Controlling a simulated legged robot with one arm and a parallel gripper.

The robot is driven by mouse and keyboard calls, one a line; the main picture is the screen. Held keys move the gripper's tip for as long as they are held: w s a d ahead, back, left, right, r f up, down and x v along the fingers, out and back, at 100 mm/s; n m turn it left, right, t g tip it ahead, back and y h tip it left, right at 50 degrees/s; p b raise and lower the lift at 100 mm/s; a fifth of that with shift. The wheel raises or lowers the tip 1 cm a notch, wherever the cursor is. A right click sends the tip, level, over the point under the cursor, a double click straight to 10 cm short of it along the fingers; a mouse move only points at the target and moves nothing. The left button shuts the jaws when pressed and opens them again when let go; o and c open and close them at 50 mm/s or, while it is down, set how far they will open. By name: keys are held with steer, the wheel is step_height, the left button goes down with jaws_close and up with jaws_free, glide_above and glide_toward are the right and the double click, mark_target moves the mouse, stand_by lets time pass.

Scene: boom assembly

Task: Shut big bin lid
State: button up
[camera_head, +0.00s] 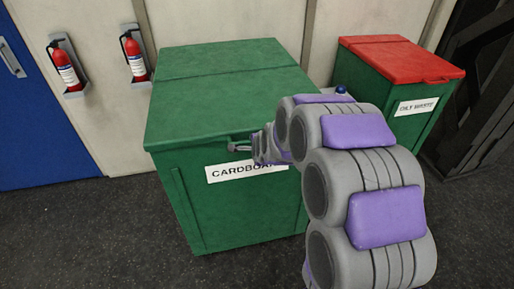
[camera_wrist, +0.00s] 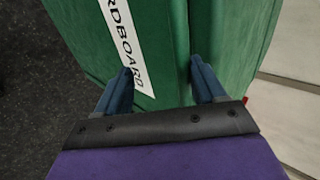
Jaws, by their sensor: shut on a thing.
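The big green bin (camera_head: 205,219) stands against the wall with a white "CARDBOARD" label on its front. Its green lid (camera_head: 225,105) lies down flat over the top, with no clear gap at the front edge. My gripper (camera_head: 243,147) is at the lid's front edge, above the label, partly hidden by my arm. In the wrist view my gripper's two blue fingers (camera_wrist: 161,68) stand either side of the lid's front lip, shut on it. The exact contact is hard to make out.
A smaller green bin with a red lid (camera_head: 405,58) stands to the right, labelled for oily waste. Two fire extinguishers (camera_head: 65,67) (camera_head: 134,57) hang on the wall at left, beside a blue door (camera_head: 30,120). The dark floor (camera_head: 90,235) at front left is clear.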

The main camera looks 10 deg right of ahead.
steer(key=shift+f, duration=0.1)
steer(key=shift+c, duration=0.3)
steer(key=p+v, duration=0.4)
steer(key=v, duration=1.3)
steer(key=shift+r, duration=0.25)
steer(key=s+a+f+n+g, duration=0.1)
steer(key=s+n+g, duration=1)
steer(key=s, duration=2.1)
steer(key=n, duration=0.7)
steer(key=shift+s+a+f, duration=0.2)
steer(key=shift+s+f, duration=0.05)
steer(key=shift+s, duration=0.05)
steer(key=shift+d, duration=0.1)
